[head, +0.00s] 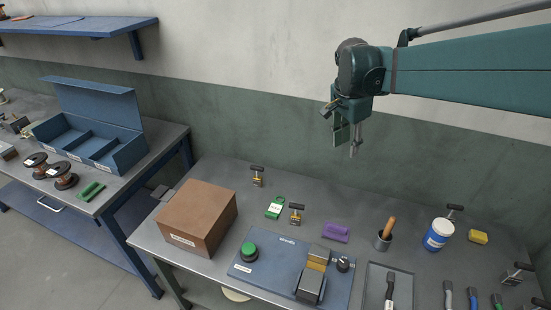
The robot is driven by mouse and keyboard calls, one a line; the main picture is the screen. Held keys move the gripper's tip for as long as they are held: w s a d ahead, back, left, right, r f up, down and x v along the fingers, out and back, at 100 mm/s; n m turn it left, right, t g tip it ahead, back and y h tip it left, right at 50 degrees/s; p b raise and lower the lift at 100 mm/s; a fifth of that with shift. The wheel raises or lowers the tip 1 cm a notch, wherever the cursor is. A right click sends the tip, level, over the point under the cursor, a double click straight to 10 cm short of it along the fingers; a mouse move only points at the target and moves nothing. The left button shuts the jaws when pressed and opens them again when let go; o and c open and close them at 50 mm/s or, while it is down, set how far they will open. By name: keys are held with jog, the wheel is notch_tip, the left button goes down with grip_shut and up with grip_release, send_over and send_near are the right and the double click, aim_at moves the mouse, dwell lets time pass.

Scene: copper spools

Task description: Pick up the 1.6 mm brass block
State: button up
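My gripper (348,147) hangs in the air above the back of the near bench, in front of the wall. Its two fingers look apart, with nothing between them. Small brass-coloured pieces with black T-handles stand at the back (257,179), near the middle (296,217) and at the far right (515,276); another black handle (454,209) shows behind the white tub. A brass-coloured block (318,258) sits on the blue plate. No 1.6 mm marking is readable, so I cannot tell which piece is the named block.
A brown box (197,216) stands at the bench's left. The blue plate (250,267) carries a green button (249,251). Spools (62,176) sit on the left bench.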

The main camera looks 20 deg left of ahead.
jog(key=w+a+f+m+p, duration=0.1)
jog(key=w+a+f+m, duration=0.3)
jog(key=a, duration=0.8)
jog(key=m+g+h+p, duration=0.2)
jog(key=m+h, duration=0.1)
jog(key=m, duration=0.1)
send_over(256, 175)
jog(key=a, duration=0.2)
jog(key=f, duration=2)
jog(key=shift+w+f, duration=0.2)
jog(key=shift+f, duration=0.05)
jog(key=shift+s+a+f+h, duration=0.15)
jog(key=shift+a+f+h, duration=0.15)
jog(key=shift+a+f, duration=0.15)
jog(key=shift+f, duration=0.1)
jog(key=shift+x, duration=1.25)
jog(key=shift+d, duration=0.1)
jog(key=shift+b+x, duration=0.6)
jog(key=shift+x, duration=2)
